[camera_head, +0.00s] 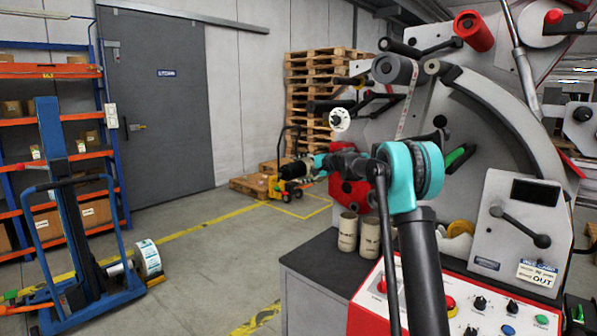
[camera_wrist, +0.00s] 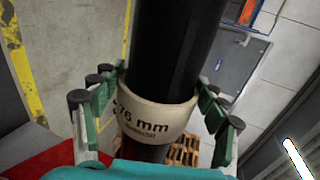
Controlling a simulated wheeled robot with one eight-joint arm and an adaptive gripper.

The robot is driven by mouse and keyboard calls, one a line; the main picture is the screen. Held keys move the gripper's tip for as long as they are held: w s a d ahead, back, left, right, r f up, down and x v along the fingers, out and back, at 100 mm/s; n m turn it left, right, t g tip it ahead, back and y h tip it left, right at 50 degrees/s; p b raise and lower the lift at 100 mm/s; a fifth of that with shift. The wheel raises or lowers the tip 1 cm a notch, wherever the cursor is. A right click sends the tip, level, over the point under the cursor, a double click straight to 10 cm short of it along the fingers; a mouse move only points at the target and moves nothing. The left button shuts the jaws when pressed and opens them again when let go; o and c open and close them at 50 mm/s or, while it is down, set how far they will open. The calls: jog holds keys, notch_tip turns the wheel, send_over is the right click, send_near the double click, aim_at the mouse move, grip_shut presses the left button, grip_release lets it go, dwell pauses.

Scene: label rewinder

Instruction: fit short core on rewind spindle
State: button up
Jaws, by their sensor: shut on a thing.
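How far along the shaft the core sits, I cannot tell. The core is hard to make out there.
Two cream cores (camera_head: 347,231) stand on the dark bench top (camera_head: 318,262). The grey rewinder (camera_head: 480,110) and its red-and-white control panel (camera_head: 490,312) fill the right side. A blue lift trolley (camera_head: 70,215) stands left.

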jog(key=shift+w+d, duration=1)
jog(key=shift+w, duration=0.3)
jog(key=shift+w+d, duration=1)
jog(key=shift+w, duration=0.25)
jog(key=shift+w+d, duration=1)
jog(key=shift+w, duration=0.3)
jog(key=o, duration=1.2)
jog(key=shift+o, duration=0.2)
jog(key=shift+d, duration=0.1)
jog(key=v, duration=0.6)
jog(key=shift+s+d+r, duration=0.15)
jog(key=shift+s+d, duration=0.1)
jog(key=shift+d, duration=0.05)
